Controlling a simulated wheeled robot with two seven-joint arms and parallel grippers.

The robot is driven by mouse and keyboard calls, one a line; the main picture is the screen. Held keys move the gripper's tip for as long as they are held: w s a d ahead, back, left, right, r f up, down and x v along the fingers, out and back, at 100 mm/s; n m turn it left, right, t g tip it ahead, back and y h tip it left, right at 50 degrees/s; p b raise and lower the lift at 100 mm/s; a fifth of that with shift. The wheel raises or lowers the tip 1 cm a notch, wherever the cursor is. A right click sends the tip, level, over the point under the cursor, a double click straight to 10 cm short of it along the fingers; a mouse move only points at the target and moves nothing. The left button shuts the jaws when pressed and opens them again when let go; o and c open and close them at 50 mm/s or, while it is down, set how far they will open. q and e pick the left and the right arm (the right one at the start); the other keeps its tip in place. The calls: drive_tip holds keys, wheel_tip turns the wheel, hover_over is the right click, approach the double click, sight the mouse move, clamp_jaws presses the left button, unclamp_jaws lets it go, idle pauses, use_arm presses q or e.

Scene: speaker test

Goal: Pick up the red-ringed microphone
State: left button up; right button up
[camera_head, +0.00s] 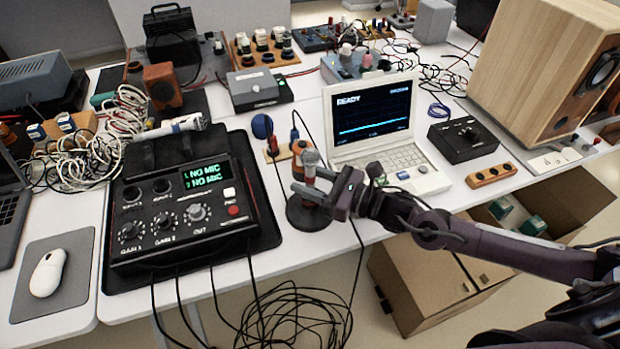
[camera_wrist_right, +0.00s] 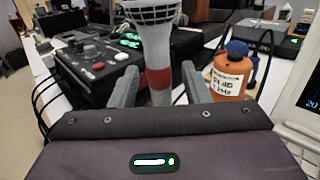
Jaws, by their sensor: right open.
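The red-ringed microphone (camera_wrist_right: 158,79) stands upright in the right wrist view, with a pale grey body, a mesh head and a red band. In the head view its grey head (camera_head: 311,158) shows above a dark round base (camera_head: 304,214); its lower body is partly hidden by my gripper. My right gripper (camera_head: 318,188) is open, with its fingers on either side of the microphone near the red band in the wrist view (camera_wrist_right: 157,84). Another microphone (camera_head: 172,127) lies behind the black mixer. My left gripper is not in view.
The black mixer (camera_head: 183,215) reads NO MIC on both lines. An orange labelled bottle-like object (camera_wrist_right: 231,76) stands close beside the microphone. A white laptop (camera_head: 402,158) is just behind my right gripper. Cables hang at the table's front edge.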

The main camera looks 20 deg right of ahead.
clamp_jaws()
idle(0.3)
